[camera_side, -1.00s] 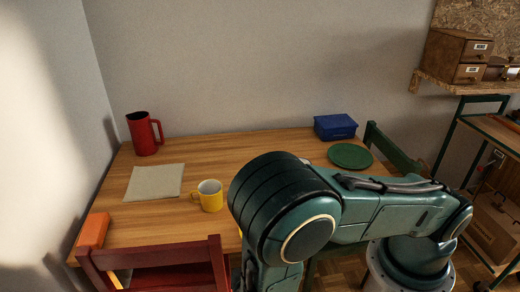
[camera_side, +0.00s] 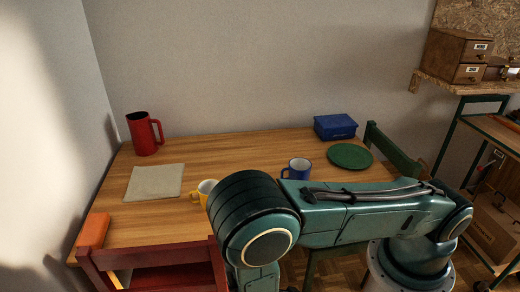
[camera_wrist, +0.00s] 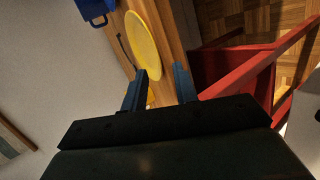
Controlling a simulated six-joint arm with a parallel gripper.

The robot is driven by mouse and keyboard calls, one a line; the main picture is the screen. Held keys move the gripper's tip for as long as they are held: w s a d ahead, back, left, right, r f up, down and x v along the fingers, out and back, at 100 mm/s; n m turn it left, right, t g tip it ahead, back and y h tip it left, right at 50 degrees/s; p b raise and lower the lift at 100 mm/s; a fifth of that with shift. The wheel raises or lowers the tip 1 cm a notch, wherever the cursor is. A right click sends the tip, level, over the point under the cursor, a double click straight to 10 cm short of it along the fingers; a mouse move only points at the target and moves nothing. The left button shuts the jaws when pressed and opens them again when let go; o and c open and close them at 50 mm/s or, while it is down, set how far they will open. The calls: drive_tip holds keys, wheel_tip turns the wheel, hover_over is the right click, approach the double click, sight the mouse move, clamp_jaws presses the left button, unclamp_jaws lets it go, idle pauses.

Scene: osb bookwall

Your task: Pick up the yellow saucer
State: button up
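The yellow saucer (camera_wrist: 144,42) shows in the wrist view as a bright tilted oval on the wooden table, just beyond my fingertips. In the side view it is hidden behind my arm. My gripper (camera_wrist: 161,70) is open in the wrist view, its two blue-grey fingers apart. The saucer's near rim lies close to the left finger and reaches toward the gap between the fingers. I cannot tell whether they touch. My gripper is hidden in the side view.
A blue mug (camera_side: 297,169) and a yellow mug (camera_side: 204,192) stand near my arm. A red jug (camera_side: 143,135), beige cloth (camera_side: 154,182), orange block (camera_side: 93,230), blue box (camera_side: 335,127) and green plate (camera_side: 350,156) are on the table. A red chair (camera_side: 165,268) stands at the front.

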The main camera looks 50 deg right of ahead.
drive_tip(key=x, duration=0.6)
drive_tip(key=shift+f, duration=0.1)
drive_tip(key=shift+c, duration=0.3)
clamp_jaws()
wheel_tip(320, 180, up, 2)
drive_tip(key=shift+r, duration=0.25)
idle(0.4)
drive_tip(key=shift+w+r, duration=0.1)
drive_tip(key=shift+w, duration=0.05)
